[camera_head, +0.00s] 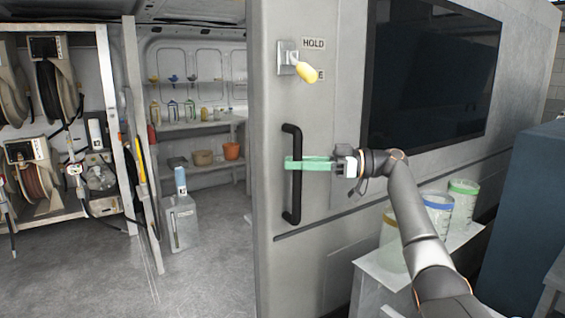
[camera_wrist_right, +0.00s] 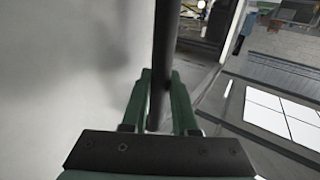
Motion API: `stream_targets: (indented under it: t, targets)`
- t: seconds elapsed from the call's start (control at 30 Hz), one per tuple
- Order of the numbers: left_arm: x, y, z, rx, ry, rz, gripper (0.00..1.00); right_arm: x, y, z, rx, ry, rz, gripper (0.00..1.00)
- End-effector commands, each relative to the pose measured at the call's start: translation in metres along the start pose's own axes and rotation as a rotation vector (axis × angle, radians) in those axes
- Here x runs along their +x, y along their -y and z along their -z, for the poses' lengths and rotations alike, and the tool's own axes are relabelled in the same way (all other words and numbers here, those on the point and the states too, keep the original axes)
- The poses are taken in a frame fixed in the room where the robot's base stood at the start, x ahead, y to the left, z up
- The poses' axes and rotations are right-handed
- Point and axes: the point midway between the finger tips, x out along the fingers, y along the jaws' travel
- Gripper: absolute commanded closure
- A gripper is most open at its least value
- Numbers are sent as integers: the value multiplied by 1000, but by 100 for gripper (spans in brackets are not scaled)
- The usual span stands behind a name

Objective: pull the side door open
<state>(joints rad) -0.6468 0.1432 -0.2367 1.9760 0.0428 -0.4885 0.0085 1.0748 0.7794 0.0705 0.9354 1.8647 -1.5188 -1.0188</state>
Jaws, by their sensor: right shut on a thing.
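The side door (camera_head: 340,225) is a grey panel with a dark window, and an opening into the van shows to its left. Its black vertical bar handle (camera_head: 297,195) is near the door's left edge. My right gripper (camera_head: 290,163) has green fingers and is shut around the middle of the handle. In the right wrist view the handle bar (camera_wrist_right: 163,55) runs between the two green fingers (camera_wrist_right: 160,97). A yellow-knobbed lever (camera_head: 305,71) sits above the handle beside a HOLD label. My left gripper is not in view.
A white stand (camera_head: 375,280) with several lidded clear containers (camera_head: 438,212) is close beside my right arm. Hose reels (camera_head: 55,80) and shelves line the van interior at left. A grey canister (camera_head: 180,222) stands on the floor inside. A dark blue block (camera_head: 530,220) is at right.

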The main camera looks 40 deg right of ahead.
Motion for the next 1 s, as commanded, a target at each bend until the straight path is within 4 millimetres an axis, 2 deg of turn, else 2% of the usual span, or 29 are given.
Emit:
stream_targets:
  t: [0.53,0.57,0.6,0.8,1.0]
  targets:
    - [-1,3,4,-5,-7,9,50,-6,-4,-2,1,5,2,100]
    - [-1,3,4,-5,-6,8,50,-6,-4,-2,1,5,2,71]
    - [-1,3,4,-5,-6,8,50,-6,-4,-2,1,5,1,66]
    - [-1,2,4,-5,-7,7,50,-5,-4,-2,1,3,3,44]
    - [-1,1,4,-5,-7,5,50,-5,-4,-1,1,2,5,43]
